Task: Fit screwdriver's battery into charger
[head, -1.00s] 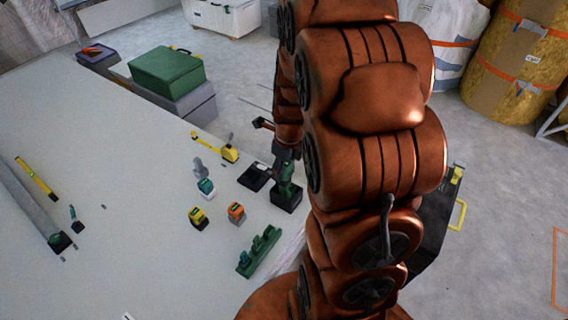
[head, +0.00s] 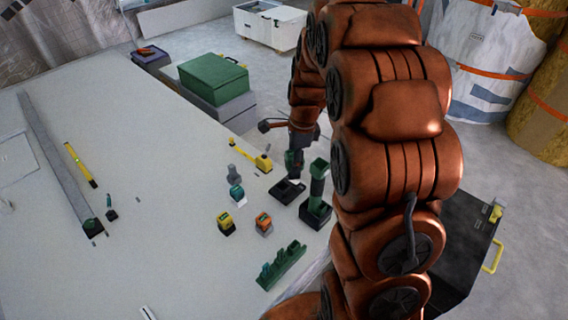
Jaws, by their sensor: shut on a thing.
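My gripper (head: 293,160) is small and partly shaded in the head view. It is shut on a small dark green and black block, which looks like the battery (head: 292,170). The battery is above or at the black charger (head: 282,196), a flat tray-like piece on the table; I cannot tell whether they touch. The green screwdriver (head: 318,186) stands upright in a black base (head: 315,216) just right of the charger. My arm passes close to the screwdriver on its right.
A teal-topped tool (head: 236,194), a yellow block (head: 226,225) and an orange block (head: 263,224) stand left of the charger. A green rack (head: 281,266) lies nearer. A yellow tool (head: 262,162) lies behind. The table's (head: 160,240) left middle is mostly clear.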

